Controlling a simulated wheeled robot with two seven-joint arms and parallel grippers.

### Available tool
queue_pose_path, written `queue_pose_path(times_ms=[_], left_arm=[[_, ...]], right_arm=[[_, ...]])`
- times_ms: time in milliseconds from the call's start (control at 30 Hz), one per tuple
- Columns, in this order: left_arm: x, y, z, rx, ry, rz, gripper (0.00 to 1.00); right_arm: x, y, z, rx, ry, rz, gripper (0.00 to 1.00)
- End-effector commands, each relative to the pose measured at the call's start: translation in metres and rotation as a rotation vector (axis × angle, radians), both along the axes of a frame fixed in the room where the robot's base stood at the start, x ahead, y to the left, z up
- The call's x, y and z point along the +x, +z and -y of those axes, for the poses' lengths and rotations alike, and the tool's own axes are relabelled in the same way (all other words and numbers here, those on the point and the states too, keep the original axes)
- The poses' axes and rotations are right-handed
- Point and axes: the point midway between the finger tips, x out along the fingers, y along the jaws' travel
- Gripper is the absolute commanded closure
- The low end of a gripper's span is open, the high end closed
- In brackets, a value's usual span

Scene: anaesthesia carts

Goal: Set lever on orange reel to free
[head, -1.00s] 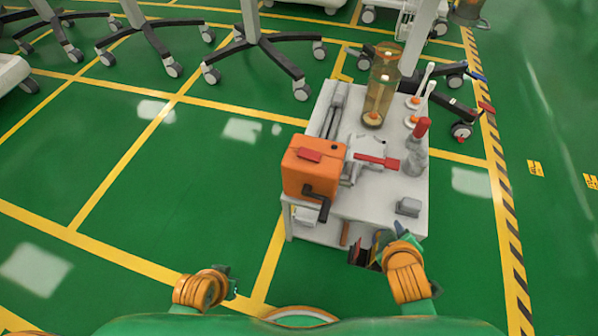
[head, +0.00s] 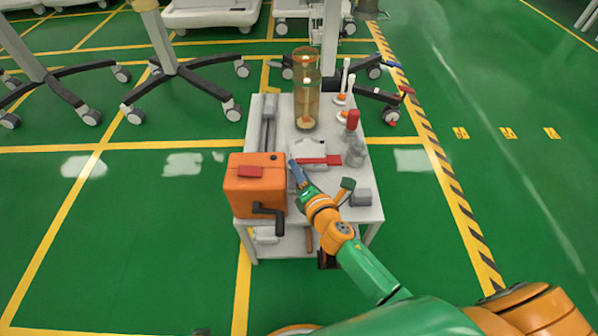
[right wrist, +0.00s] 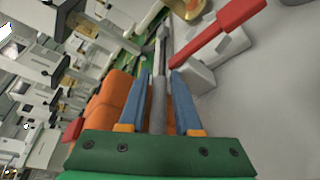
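The orange reel (head: 256,190) is a box at the left front of the white cart top. It has a red tab on top (head: 250,171) and a dark crank (head: 268,212) on its front. My right gripper (head: 293,162) is just right of the reel, low over the cart. In the right wrist view its blue fingers (right wrist: 160,76) are open, with a grey bar (right wrist: 158,100) showing between them; contact cannot be told. Orange surfaces of the reel (right wrist: 112,97) show beyond the left finger.
A red-handled lever on a pale block (head: 318,161) lies right of my right gripper. An amber cylinder (head: 306,95), a red-topped bottle (head: 353,135) and a grey block (head: 360,197) stand on the cart. Wheeled stand bases (head: 180,75) are behind; the green floor at left is clear.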

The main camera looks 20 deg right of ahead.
Motion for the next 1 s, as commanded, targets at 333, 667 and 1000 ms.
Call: queue_pose_path(times_ms=[333, 667, 1000], left_arm=[[0.0001, 0.0007, -0.0002, 0.0, 0.0, 0.0, 1.0], [0.0004, 0.0008, -0.0004, 0.001, 0.0, 0.001, 1.0], [0.0007, 0.0007, -0.0005, 0.001, 0.0, 0.001, 1.0]], right_arm=[[-0.0001, 0.0002, 0.0, 0.002, -0.001, -0.001, 1.0], [-0.0002, 0.0, 0.0001, 0.003, -0.002, -0.002, 1.0], [-0.0004, -0.0002, 0.0001, 0.003, -0.002, -0.002, 1.0]])
